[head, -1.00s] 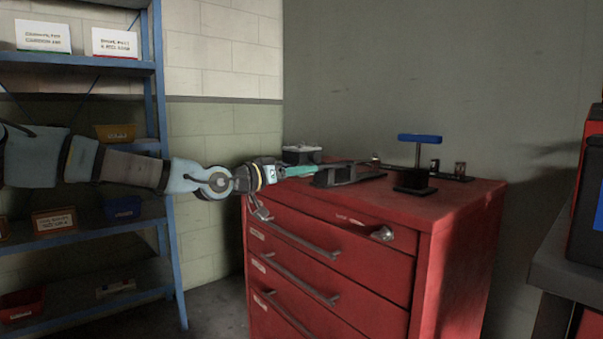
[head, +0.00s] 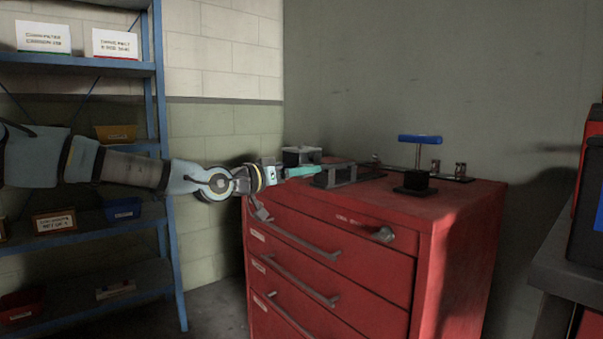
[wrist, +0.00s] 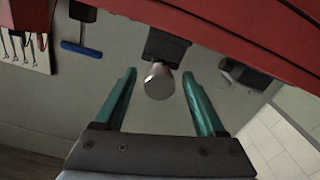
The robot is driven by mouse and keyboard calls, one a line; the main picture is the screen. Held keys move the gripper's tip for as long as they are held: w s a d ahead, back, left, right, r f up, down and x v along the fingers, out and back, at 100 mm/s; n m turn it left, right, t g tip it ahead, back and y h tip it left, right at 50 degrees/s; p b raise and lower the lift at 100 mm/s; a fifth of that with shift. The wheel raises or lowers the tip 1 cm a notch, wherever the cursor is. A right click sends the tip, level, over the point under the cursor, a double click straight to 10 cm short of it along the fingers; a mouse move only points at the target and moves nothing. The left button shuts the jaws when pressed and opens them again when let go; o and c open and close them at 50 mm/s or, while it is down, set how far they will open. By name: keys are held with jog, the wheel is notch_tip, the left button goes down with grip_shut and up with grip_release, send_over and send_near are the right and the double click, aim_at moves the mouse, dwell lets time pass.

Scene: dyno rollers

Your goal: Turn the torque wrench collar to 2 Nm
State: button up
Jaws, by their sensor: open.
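A dark holder (head: 340,174) sits on top of the red tool chest, close beyond my gripper. In the wrist view a black block (wrist: 166,46) carries a short silver cylinder (wrist: 159,81), which looks like the wrench's collar end. My gripper (head: 308,171) reaches in from the left at chest-top height. In the wrist view its two teal fingers (wrist: 160,74) are apart. The cylinder shows between their tips with a gap on both sides, and the fingers do not appear to touch it. No scale marks or setting can be read. The rest of the wrench is hidden or too small to tell.
A blue T-handle tool (head: 420,139) stands in a black block on the red chest (head: 460,197). A pale-topped box (head: 300,154) sits at the back left. Small metal parts (head: 460,170) lie behind. A blue shelf (head: 160,150) stands left; a dark bench (head: 570,262) is at right.

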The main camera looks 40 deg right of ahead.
jog(key=a+p, duration=0.7)
jog(key=a, duration=0.3)
jog(key=shift+w+a+p, duration=0.3)
jog(key=shift+a+p, duration=0.1)
dwell(0.5)
